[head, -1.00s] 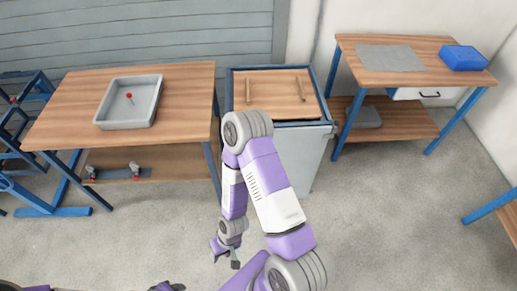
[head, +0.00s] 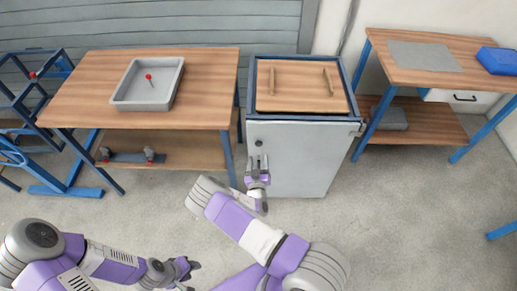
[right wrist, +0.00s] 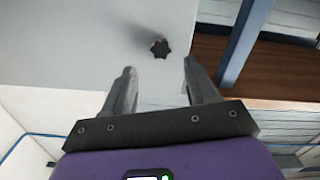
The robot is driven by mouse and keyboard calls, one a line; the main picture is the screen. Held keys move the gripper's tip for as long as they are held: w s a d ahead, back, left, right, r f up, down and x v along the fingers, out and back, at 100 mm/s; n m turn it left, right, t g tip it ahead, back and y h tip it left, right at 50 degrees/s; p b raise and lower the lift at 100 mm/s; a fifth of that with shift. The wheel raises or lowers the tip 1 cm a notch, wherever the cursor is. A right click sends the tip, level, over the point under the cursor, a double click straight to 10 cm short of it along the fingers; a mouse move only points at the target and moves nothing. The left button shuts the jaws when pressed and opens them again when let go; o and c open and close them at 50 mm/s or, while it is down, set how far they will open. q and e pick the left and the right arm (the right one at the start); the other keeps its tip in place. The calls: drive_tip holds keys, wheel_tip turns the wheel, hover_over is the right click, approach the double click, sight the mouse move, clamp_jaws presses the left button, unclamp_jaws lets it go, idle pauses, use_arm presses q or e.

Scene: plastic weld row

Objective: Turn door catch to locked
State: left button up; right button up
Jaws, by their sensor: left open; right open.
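The door catch is a small dark star-shaped knob (right wrist: 160,48) on the pale grey cabinet door (right wrist: 85,40). In the head view the knob (head: 258,143) sits near the top left of the door front. My right gripper (head: 260,162) is open just below the knob in that view. In the right wrist view its open fingers (right wrist: 158,78) stand to either side, with the knob a little beyond the tips and between them, not gripped. My left gripper (head: 188,268) is open and empty, low over the floor at the lower left.
The blue-framed cabinet has a wooden top (head: 300,85) with two handles. A workbench (head: 205,95) with a grey tray (head: 148,84) stands close on its left. Another bench (head: 445,68) with a blue box (head: 497,61) stands right. The floor in front is clear.

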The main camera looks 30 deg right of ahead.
sight(258, 144)
drive_tip(key=x, duration=0.2)
drive_tip(key=b+x, duration=0.1)
drive_tip(key=x, duration=0.4)
drive_tip(key=shift+w+r, duration=0.3)
drive_tip(key=shift+w, duration=0.05)
drive_tip(key=shift+c, duration=0.5)
drive_tip(key=c, duration=1)
